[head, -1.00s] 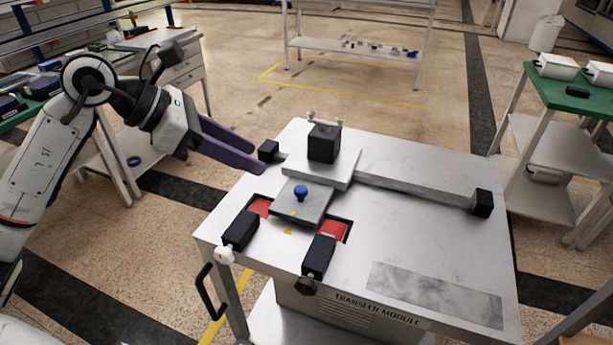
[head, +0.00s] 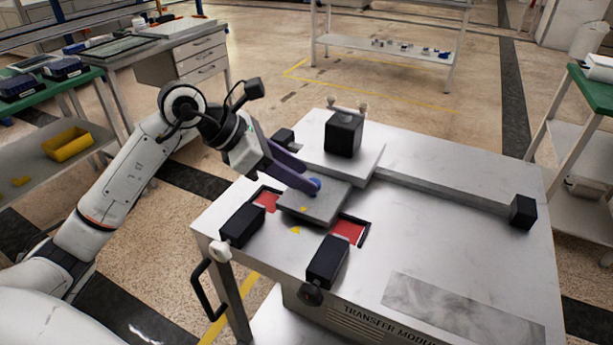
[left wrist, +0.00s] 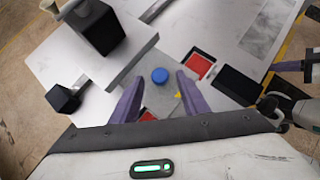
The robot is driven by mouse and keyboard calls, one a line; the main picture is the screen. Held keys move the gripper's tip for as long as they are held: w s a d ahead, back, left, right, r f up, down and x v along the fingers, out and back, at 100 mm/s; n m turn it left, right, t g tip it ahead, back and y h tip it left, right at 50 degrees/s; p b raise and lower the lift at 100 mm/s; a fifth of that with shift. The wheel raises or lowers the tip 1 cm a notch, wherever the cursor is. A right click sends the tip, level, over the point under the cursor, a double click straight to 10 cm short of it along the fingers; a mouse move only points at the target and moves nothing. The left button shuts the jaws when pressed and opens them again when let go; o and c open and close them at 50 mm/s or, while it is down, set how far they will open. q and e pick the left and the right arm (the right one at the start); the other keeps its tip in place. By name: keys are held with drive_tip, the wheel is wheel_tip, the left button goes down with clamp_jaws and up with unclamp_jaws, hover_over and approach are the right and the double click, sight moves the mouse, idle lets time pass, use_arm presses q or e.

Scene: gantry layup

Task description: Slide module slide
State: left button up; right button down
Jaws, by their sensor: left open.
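The slide module is a pale plate (head: 362,160) with a black block (head: 343,134) on it, sitting on a long rail (head: 440,190) across the metal transfer table. A lower grey plate (head: 318,207) joins its front and carries a blue knob (head: 315,185). In the left wrist view the blue knob (left wrist: 160,75) lies between and just beyond the two purple fingers. My left gripper (head: 300,180) is open at the knob, partly hiding it; the wrist view also shows the spread fingers (left wrist: 158,92). I cannot tell whether a finger touches the knob. My right gripper is not in the head view.
Two black blocks (head: 327,261) stand at the table's front beside red recesses (head: 348,231). Black end stops (head: 523,212) close the rail. A black handle (head: 205,290) hangs at the table's left front. The table's right half is mostly clear.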

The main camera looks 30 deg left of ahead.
use_arm(q)
drive_tip(key=shift+x, duration=1.25)
clamp_jaws()
